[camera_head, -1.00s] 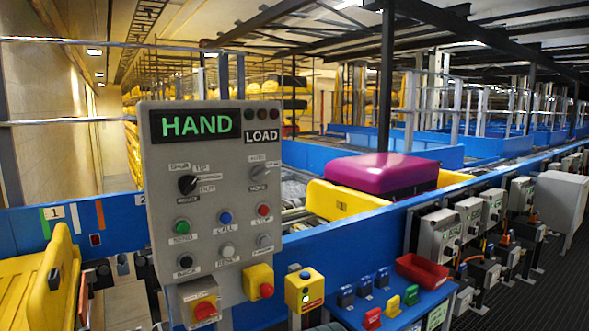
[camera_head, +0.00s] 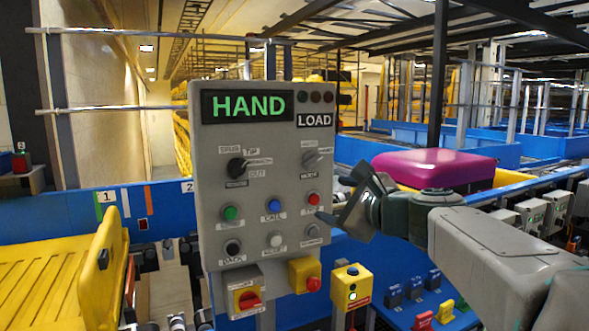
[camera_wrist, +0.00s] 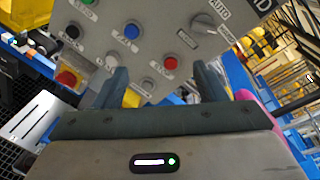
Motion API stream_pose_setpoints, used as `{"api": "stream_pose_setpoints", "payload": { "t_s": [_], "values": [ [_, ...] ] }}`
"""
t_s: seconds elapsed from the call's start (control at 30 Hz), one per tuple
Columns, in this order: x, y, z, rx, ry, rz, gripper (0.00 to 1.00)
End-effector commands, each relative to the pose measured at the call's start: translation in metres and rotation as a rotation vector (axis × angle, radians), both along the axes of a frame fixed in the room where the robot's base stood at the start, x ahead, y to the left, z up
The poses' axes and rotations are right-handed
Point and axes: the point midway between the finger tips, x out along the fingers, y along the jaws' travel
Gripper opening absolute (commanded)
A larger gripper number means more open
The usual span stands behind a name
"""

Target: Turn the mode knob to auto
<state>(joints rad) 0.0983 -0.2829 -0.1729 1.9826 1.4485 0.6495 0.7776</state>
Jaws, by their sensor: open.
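The mode knob (camera_head: 313,158) is a small grey rotary knob at the upper right of a grey control panel (camera_head: 208,170). The panel's display (camera_head: 247,105) reads HAND in green. In the wrist view the mode knob (camera_wrist: 204,23) is near the top, beside an AUTO label; its exact pointing is hard to tell. My gripper (camera_head: 338,197) is open and empty at the panel's right edge, below and right of the knob. In the wrist view my gripper (camera_wrist: 161,82) has its fingers apart, with the knob above and right of them.
A black selector (camera_head: 237,167) is left of the mode knob. Green (camera_head: 230,213), blue (camera_head: 274,206) and red (camera_head: 313,198) buttons sit below. A yellow box with a red button (camera_head: 305,276) is under the panel. A purple case (camera_head: 435,169) is behind my arm.

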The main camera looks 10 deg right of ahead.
Motion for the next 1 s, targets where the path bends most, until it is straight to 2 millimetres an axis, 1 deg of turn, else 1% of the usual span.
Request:
{"api": "stream_pose_setpoints", "payload": {
  "t_s": [0.03, 0.1, 0.2, 0.3, 0.37, 0.47, 0.8, 1.0],
  "values": [
    [0.006, -0.009, 0.011, 0.079, -0.016, -0.034, 0.65],
    [0.011, -0.018, 0.026, 0.171, -0.033, -0.066, 0.65],
    [0.015, -0.026, 0.038, 0.252, -0.048, -0.093, 0.65],
    [0.020, -0.028, 0.042, 0.285, -0.052, -0.102, 0.65],
    [0.025, -0.027, 0.044, 0.289, -0.053, -0.103, 0.65],
    [0.038, -0.023, 0.043, 0.288, -0.052, -0.103, 0.65],
    [0.101, -0.001, 0.043, 0.285, -0.051, -0.101, 0.65],
    [0.130, 0.008, 0.044, 0.285, -0.053, -0.101, 0.65]
  ]
}}
